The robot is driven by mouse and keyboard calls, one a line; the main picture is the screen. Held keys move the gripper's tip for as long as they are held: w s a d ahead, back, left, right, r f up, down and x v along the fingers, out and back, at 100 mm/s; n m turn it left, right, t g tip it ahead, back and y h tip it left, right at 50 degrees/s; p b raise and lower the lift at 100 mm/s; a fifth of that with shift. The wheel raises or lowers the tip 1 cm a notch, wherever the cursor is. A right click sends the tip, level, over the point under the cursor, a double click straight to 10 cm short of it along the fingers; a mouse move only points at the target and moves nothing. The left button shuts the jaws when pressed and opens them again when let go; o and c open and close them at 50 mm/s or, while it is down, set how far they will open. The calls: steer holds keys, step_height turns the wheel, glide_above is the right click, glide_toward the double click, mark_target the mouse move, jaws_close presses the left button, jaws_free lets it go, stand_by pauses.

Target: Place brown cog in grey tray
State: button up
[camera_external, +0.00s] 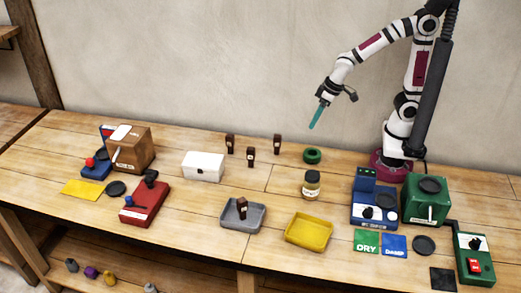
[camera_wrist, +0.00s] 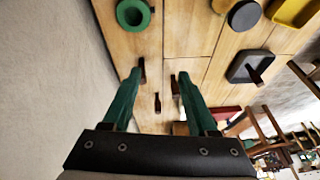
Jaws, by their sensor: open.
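Three small dark brown upright pieces with pale marks stand apart at the back of the bench: a left one (camera_external: 230,144), a middle one (camera_external: 250,156) and a right one (camera_external: 277,144). I cannot make out cog teeth on them. The grey tray (camera_external: 256,220) is nearer the front, with a similar brown piece (camera_external: 242,208) inside; the tray also shows in the wrist view (camera_wrist: 236,72). My gripper (camera_external: 316,118) is open and empty, high above the back of the bench. In the wrist view its green fingers (camera_wrist: 158,76) are spread, with brown pieces (camera_wrist: 157,102) below between them.
A green ring (camera_external: 312,155), a jar (camera_external: 312,184) and a yellow tray (camera_external: 309,231) stand right of the brown pieces. A white box (camera_external: 203,166) and a red device (camera_external: 146,204) are left. Blue (camera_external: 375,207) and green (camera_external: 425,201) machines stand near my base.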

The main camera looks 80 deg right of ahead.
steer(key=s+d+r+m+g, duration=0.1)
steer(key=s+m+g, duration=0.1)
steer(key=s, duration=0.7)
steer(key=s+r+m+g+y, duration=0.1)
steer(key=s+m+g, duration=0.1)
steer(key=s, duration=0.7)
steer(key=shift+d+r, duration=0.35)
steer(key=shift+d, duration=0.05)
